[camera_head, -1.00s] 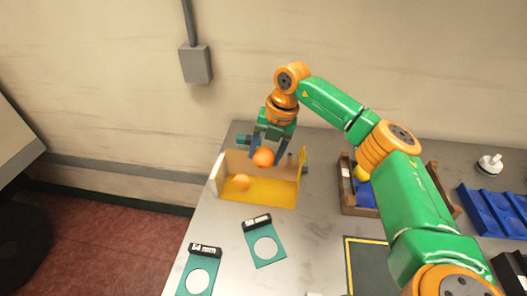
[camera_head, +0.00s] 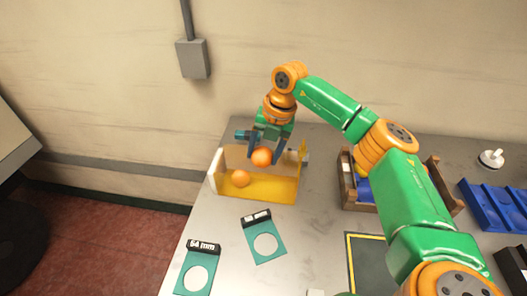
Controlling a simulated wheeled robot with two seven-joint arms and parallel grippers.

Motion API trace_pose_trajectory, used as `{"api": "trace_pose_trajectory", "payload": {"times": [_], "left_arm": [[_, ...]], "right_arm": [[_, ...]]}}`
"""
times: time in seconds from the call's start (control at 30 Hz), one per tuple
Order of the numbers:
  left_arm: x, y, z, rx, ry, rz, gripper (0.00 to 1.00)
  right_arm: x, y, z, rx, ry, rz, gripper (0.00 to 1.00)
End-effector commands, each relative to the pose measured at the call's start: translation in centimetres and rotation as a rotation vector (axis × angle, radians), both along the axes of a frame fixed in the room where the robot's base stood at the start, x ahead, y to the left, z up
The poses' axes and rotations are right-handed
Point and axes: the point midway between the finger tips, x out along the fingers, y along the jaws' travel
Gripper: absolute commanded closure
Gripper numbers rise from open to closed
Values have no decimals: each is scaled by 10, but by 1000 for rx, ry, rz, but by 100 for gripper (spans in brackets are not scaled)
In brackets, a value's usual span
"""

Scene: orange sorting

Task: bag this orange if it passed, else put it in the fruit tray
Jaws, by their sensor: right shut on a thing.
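My right gripper (camera_head: 265,152) is shut on an orange (camera_head: 261,157). It holds the orange above the open-topped yellow-bottomed container (camera_head: 270,190) at the table's back left. Another orange (camera_head: 239,178) lies inside that container at its left side. I cannot tell which of the containers is the bag from its look alone. A blue tray (camera_head: 490,209) with compartments lies at the right. My left gripper is out of view.
Two teal gauge plates with round holes, one (camera_head: 265,243) near the container and one marked 64 mm (camera_head: 196,271), lie at the front left. A wooden crate (camera_head: 349,190) stands partly behind my right arm. A yellow-edged dark mat (camera_head: 365,265) lies in front.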

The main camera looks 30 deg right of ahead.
Motion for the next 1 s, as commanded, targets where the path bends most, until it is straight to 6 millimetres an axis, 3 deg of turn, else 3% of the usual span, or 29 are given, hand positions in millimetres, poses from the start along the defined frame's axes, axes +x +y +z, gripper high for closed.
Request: {"api": "trace_pose_trajectory", "payload": {"times": [1.0], "left_arm": [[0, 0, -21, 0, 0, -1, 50]], "right_arm": [[0, 0, -32, 0, 0, 0, 92]]}}
